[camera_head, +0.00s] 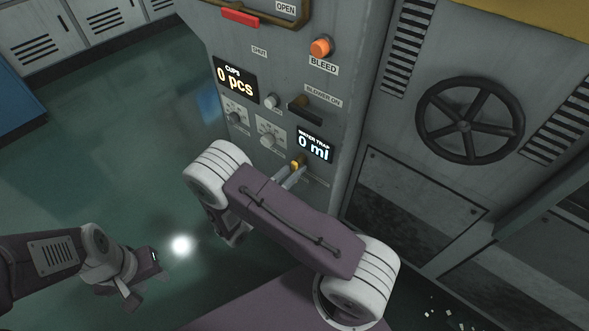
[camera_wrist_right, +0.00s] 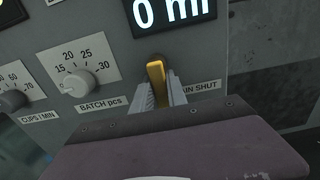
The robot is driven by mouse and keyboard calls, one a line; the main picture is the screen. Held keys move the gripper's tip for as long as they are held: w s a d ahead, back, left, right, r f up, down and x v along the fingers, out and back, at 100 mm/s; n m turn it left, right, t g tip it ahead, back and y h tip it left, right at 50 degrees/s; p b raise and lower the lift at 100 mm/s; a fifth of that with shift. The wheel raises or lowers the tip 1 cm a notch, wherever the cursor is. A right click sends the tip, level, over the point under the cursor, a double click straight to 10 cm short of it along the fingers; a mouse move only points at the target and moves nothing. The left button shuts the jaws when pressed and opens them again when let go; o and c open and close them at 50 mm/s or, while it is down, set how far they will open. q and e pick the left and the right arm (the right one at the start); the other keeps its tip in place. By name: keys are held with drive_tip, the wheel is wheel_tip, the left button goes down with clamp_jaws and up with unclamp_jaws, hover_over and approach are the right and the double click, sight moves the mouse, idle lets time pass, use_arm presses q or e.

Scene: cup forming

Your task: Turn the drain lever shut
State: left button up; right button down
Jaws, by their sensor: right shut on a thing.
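The drain lever is a small yellow handle (camera_head: 296,163) low on the machine's control panel, under the water trap display (camera_head: 314,146) reading 0 ml. In the right wrist view the yellow handle (camera_wrist_right: 156,80) stands close to upright between the two grey fingers of my right gripper (camera_wrist_right: 160,92), which is shut on it. A label beside it ends in "SHUT" (camera_wrist_right: 203,86); its left part is hidden by a finger. In the head view my right arm hides much of the right gripper. My left gripper (camera_head: 147,284) hangs at the lower left over the floor, empty, its fingers apart.
A black handwheel (camera_head: 464,126) is at right. The green floor at left is clear.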

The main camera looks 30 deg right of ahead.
idle(0.3)
drive_tip(key=shift+s+r+n+p, duration=0.15)
drive_tip(key=shift+n+p, duration=0.45)
drive_tip(key=shift+p, duration=0.3)
drive_tip(key=n+p, duration=0.4)
drive_tip(key=p, duration=0.1)
drive_tip(key=shift+s+d+r, duration=0.2)
drive_tip(key=shift+s, duration=0.15)
drive_tip(key=n+p, duration=0.2)
drive_tip(key=shift+s+n, duration=0.2)
drive_tip(key=shift+n, duration=0.2)
drive_tip(key=n+p, duration=0.2)
drive_tip(key=n, duration=0.1)
drive_tip(key=n+p, duration=0.1)
drive_tip(key=n, duration=0.1)
drive_tip(key=shift+s+d+r, duration=0.2)
drive_tip(key=shift+s+r, duration=0.1)
drive_tip(key=shift+r, duration=0.1)
drive_tip(key=shift+r+n+p, duration=0.15)
drive_tip(key=shift+n+p, duration=0.25)
drive_tip(key=shift+n, duration=0.8)
drive_tip(key=shift+r+n+p, duration=0.15)
drive_tip(key=shift+n+p, duration=0.2)
drive_tip(key=shift+n, duration=1.15)
